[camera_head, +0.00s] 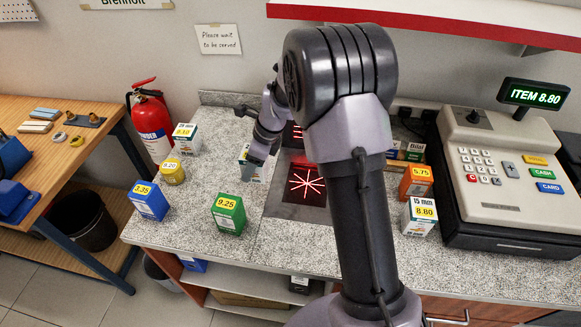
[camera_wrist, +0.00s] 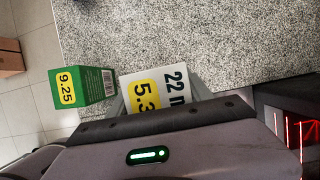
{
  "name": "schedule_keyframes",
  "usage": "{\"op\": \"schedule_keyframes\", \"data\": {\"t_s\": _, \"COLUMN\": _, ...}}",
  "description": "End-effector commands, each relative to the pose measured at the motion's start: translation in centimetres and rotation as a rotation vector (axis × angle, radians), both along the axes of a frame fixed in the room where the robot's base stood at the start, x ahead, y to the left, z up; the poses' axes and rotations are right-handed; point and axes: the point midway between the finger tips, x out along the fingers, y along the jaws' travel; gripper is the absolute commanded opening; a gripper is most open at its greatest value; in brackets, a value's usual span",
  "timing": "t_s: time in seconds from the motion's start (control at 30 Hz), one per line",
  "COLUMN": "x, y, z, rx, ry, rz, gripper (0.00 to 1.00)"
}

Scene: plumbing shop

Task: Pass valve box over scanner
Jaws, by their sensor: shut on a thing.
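My gripper (camera_head: 262,152) is shut on a white and blue-grey box (camera_head: 249,170), just left of the scanner. In the wrist view the box (camera_wrist: 158,90) shows "22 m" and a yellow label starting "5.3", partly cut off by my gripper. I cannot read the word valve on any box. The scanner's glass (camera_head: 302,186) lies flat in the counter with a red star of light lines. Its upright part (camera_head: 297,134) behind is mostly hidden by my arm. The held box is beside the flat glass; its height above the counter is hard to tell.
Right are an orange 5.75 box (camera_head: 416,182), a white 8.80 box (camera_head: 419,216) and the till (camera_head: 500,170), reading "ITEM 8.80".

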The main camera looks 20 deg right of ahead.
Motion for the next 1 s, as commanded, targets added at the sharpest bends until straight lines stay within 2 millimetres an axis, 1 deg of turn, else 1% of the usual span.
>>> {"op": "schedule_keyframes", "data": {"t_s": 0.03, "x": 0.3, "y": 0.6, "z": 0.1, "rx": 0.001, "ry": -0.002, "rz": 0.002, "gripper": 0.00}}
{"op": "schedule_keyframes", "data": {"t_s": 0.07, "x": 0.4, "y": 0.7, "z": 0.0, "rx": 0.002, "ry": -0.001, "rz": 0.000, "gripper": 0.00}}
{"op": "schedule_keyframes", "data": {"t_s": 0.17, "x": 0.2, "y": -0.2, "z": -0.7, "rx": 0.001, "ry": -0.001, "rz": -0.004, "gripper": 0.00}}
{"op": "schedule_keyframes", "data": {"t_s": 0.43, "x": -1.5, "y": -5.5, "z": -3.0, "rx": 0.002, "ry": -0.001, "rz": -0.005, "gripper": 0.00}}
{"op": "schedule_keyframes", "data": {"t_s": 0.83, "x": -6.5, "y": -13.0, "z": -3.1, "rx": 0.001, "ry": -0.002, "rz": -0.006, "gripper": 0.00}}
{"op": "schedule_keyframes", "data": {"t_s": 1.0, "x": -8.6, "y": -16.1, "z": -2.7, "rx": 0.002, "ry": -0.001, "rz": -0.006, "gripper": 0.00}}
